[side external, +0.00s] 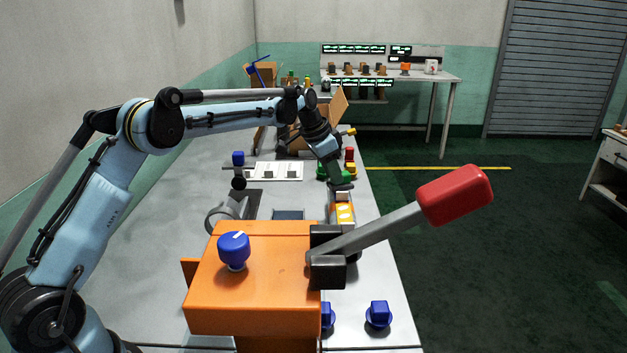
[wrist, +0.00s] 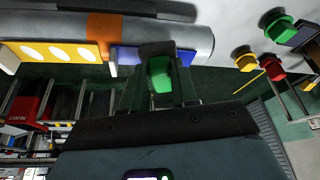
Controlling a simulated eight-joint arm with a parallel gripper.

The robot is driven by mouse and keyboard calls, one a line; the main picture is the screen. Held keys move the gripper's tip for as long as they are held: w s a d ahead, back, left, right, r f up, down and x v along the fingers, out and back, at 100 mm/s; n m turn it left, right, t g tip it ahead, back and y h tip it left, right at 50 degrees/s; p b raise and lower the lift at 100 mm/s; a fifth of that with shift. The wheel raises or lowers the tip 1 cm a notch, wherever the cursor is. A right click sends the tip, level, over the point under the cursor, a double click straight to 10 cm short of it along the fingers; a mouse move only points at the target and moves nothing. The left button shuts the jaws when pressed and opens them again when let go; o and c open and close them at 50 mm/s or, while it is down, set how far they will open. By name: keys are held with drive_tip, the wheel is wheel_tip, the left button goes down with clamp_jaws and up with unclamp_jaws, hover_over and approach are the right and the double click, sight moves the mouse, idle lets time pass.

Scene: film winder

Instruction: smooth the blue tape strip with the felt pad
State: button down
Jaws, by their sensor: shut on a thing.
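In the wrist view, my gripper (wrist: 160,85) is shut on a green-handled piece (wrist: 160,74) with a dark grey face, which looks like the felt pad. The pad's dark end lies over the middle of the blue tape strip (wrist: 127,56), and blue shows on both sides of it. I cannot tell whether the pad presses on the strip or hovers just off it. The strip lies along a grey bar, beside an orange band (wrist: 103,27). In the side view my gripper (side external: 342,186) is low over the bench, beyond the orange machine; the strip is not clear there.
A yellow strip with white ovals (wrist: 50,52) adjoins the orange band. Green, yellow and red knobs (wrist: 277,27) stand to the right in the wrist view. The orange machine (side external: 255,285) with a red-handled lever (side external: 455,195) fills the side view's front. Blue knobs (side external: 378,314) sit nearby.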

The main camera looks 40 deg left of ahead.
drive_tip(key=shift+w+a, duration=0.15)
drive_tip(key=shift+w+a, duration=0.3)
idle(0.3)
drive_tip(key=shift+w+a+f, duration=0.1)
drive_tip(key=shift+a, duration=0.05)
drive_tip(key=shift+w+a, duration=0.3)
idle(0.3)
wheel_tip(320, 180, up, 7)
idle(1.1)
drive_tip(key=shift+d, duration=0.15)
idle(0.3)
